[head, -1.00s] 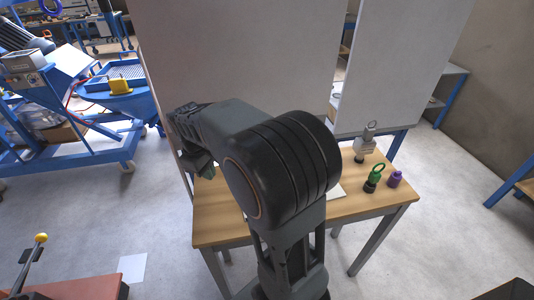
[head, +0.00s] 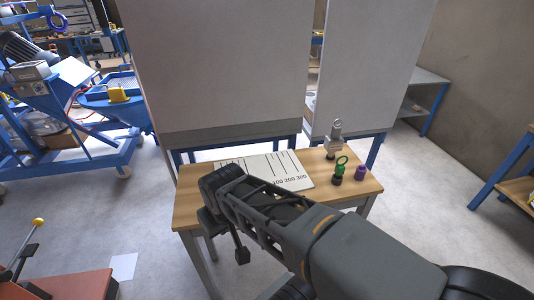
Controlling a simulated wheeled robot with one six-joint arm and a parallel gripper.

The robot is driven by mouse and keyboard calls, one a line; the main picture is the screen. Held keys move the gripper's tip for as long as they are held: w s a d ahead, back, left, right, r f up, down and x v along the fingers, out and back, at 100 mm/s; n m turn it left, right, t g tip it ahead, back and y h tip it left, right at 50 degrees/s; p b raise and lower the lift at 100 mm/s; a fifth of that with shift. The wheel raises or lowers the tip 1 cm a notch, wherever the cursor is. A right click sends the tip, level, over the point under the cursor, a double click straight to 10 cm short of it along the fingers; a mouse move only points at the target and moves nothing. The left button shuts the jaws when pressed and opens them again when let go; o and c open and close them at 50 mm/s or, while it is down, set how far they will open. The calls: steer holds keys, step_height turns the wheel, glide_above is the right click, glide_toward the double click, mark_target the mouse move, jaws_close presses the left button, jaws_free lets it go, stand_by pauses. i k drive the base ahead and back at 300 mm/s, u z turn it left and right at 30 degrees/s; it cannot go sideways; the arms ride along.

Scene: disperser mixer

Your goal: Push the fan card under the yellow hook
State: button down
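I cannot pick out a fan card or a yellow hook for certain. A white sheet (head: 292,170) with black lines and the numbers 100, 200, 300 lies flat on the wooden table (head: 190,190), partly hidden behind my arm. My arm reaches in from the lower right across the table's front. Its dark end, which seems to carry my gripper (head: 240,256), hangs at the table's front left edge. I cannot see whether the fingers are open or shut, or whether they hold anything.
A grey ringed piece (head: 334,140), a green ringed piece (head: 340,168) and a small purple piece (head: 360,173) stand at the table's right. Large white panels (head: 215,65) rise behind it. A blue machine with a yellow part (head: 118,95) is at left. A yellow-knobbed lever (head: 38,222) stands lower left.

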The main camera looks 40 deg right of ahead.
mark_target(283, 169)
steer(key=z, duration=1)
steer(key=i, duration=0.65)
steer(key=u, duration=0.5)
